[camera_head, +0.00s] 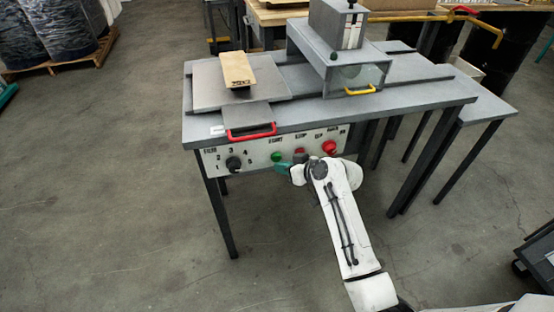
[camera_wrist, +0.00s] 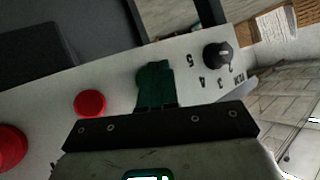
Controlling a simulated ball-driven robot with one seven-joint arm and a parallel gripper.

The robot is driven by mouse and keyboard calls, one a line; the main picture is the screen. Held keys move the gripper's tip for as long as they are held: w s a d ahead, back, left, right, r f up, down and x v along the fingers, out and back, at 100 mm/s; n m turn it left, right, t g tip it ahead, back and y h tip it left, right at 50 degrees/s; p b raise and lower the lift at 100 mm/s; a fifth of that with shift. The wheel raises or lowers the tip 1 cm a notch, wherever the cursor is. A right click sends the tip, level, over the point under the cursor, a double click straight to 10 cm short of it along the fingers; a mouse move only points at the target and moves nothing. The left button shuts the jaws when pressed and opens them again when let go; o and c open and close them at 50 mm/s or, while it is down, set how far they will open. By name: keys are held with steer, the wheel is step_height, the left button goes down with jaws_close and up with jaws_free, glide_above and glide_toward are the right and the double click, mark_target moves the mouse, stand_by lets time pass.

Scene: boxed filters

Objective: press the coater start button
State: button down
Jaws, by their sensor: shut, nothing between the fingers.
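The coater's control panel (camera_head: 258,156) is a pale strip under the table front, and it also shows in the wrist view (camera_wrist: 120,75). The green start button (camera_head: 276,156) sits under the START label. My gripper (camera_head: 283,168) has its green fingers together and empty, just below and right of the start button in the head view. In the wrist view my gripper (camera_wrist: 155,82) points at the panel between the dial and a red button. The start button does not show there; the fingers may cover it. I cannot tell whether the fingers touch the panel.
A black dial (camera_head: 233,163) is at the panel's left. A red button (camera_wrist: 90,103) and a larger red button (camera_head: 329,148) lie to the right of start in the head view. A red handle (camera_head: 252,132) juts out above the panel. The floor left of the table is clear.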

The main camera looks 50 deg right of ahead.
steer(key=shift+w+d, duration=0.15)
steer(key=shift+w, duration=0.05)
steer(key=shift+w+d+b, duration=0.3)
steer(key=shift+w, duration=0.15)
stand_by(0.8)
steer(key=shift+s+a, duration=0.1)
steer(key=shift+s, duration=0.05)
stand_by(0.3)
steer(key=shift+s+a+p, duration=0.45)
steer(key=shift+s+p, duration=0.05)
steer(key=shift+s, duration=0.15)
steer(key=s+a, duration=0.1)
steer(key=s+a+p, duration=0.1)
steer(key=s+p, duration=0.1)
steer(key=s, duration=0.1)
steer(key=shift+s+a, duration=0.1)
steer(key=shift+a, duration=0.3)
stand_by(0.7)
